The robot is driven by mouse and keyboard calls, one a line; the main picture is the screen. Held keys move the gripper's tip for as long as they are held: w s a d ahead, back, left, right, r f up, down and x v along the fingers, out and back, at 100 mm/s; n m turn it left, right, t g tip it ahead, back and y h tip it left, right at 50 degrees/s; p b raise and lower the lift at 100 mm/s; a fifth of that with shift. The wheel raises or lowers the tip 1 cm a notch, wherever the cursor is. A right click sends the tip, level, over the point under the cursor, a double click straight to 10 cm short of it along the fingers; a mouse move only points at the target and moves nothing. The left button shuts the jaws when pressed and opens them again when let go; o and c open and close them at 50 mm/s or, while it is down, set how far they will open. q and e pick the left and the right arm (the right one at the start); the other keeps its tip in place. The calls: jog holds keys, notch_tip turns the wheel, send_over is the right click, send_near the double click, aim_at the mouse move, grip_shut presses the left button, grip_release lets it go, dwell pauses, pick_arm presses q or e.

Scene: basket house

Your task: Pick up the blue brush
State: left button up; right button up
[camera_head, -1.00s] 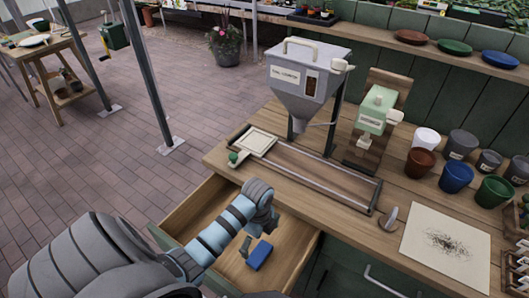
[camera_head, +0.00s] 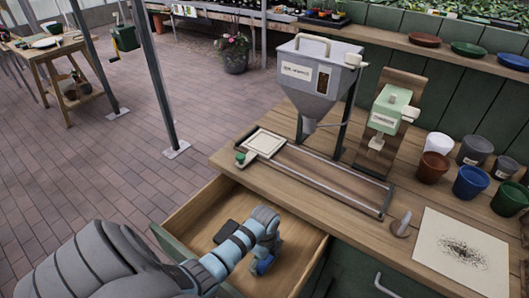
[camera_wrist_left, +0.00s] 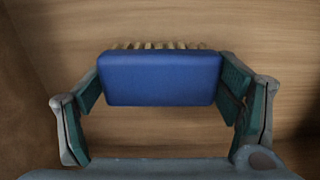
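The blue brush (camera_head: 262,266) is in the open wooden drawer (camera_head: 176,213), partly hidden by my left gripper (camera_head: 268,252) in the head view. In the left wrist view the brush (camera_wrist_left: 160,79) lies crosswise, its blue back facing the camera and pale bristles showing along its far edge. The fingers of my left gripper (camera_wrist_left: 163,90) are spread wide, one at each end of the brush. Both pads look very close to its ends, but I cannot tell whether they press on it. My right gripper is not in view.
A dark block (camera_head: 226,233) lies in the drawer beside the gripper. The drawer's walls surround the hand. The wooden bench (camera_head: 340,232) above carries a grey hopper (camera_head: 316,85), a green device (camera_head: 390,110), pots and a paper sheet (camera_head: 464,248).

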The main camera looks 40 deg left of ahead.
pick_arm(q)
jog(key=shift+c, duration=1.1)
jog(key=shift+r, duration=0.1)
jog(key=shift+r, duration=0.25)
notch_tip(320, 180, up, 19)
jog(key=p, duration=0.6)
jog(key=shift+r, duration=0.2)
